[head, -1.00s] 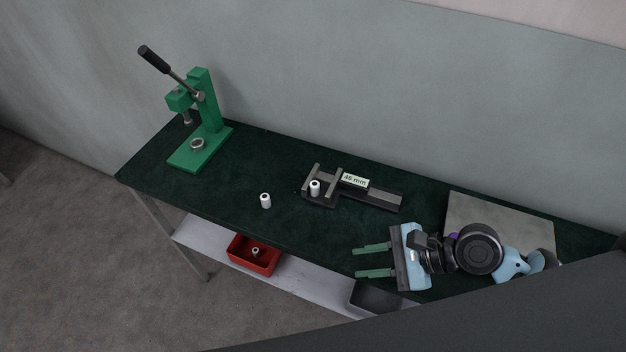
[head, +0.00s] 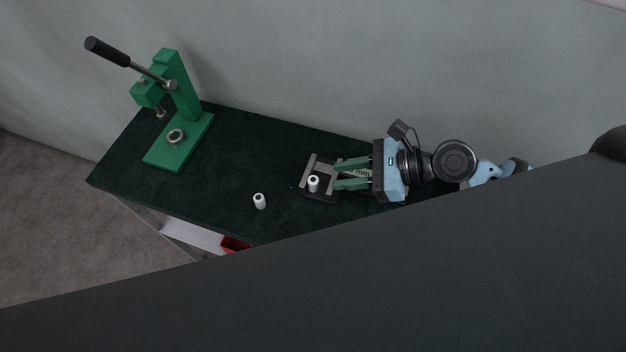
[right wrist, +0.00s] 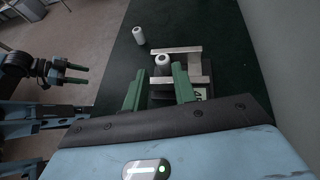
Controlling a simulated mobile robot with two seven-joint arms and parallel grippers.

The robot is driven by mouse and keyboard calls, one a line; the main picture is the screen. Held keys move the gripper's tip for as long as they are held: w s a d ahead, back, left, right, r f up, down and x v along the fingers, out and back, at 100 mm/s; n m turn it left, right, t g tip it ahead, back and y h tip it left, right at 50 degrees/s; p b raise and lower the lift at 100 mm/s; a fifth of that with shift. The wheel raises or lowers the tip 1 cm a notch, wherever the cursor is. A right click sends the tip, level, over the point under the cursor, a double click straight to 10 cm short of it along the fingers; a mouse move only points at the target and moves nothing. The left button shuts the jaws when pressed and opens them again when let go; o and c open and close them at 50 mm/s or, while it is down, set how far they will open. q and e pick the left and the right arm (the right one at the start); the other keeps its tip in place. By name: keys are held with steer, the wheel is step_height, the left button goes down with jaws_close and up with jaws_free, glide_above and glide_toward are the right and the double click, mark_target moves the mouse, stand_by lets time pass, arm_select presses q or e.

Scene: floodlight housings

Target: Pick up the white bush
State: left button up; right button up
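Two white bushes show. One white bush (head: 314,183) stands upright in the dark gauge fixture (head: 318,164); it also shows in the right wrist view (right wrist: 162,62). The other white bush (head: 260,201) stands on the bare bench top to the left, and shows in the right wrist view (right wrist: 139,35). My right gripper (head: 338,174) is open, with its green fingers over the fixture, pointing at the bush there. In the right wrist view that bush appears just beyond and between the fingertips. My left gripper (right wrist: 78,74) shows only in the right wrist view, off the bench, its fingers apart.
A green lever press (head: 180,115) with a metal ring on its base stands at the bench's left end. A red bin (head: 235,244) is on the shelf below. A wall runs behind.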

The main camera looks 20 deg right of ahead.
mark_target(313, 179)
steer(key=shift+w+a+f, duration=0.1)
steer(key=shift+w+a, duration=0.05)
steer(key=shift+a, duration=0.05)
steer(key=shift+f+x, duration=0.2)
steer(key=shift+x, duration=2.2)
arm_select(q)
steer(key=shift+w+r, duration=0.2)
steer(key=shift+w, duration=0.15)
arm_select(e)
steer(key=shift+d, duration=0.15)
steer(key=shift+c, duration=0.4)
jaws_close()
steer(key=shift+r, duration=0.1)
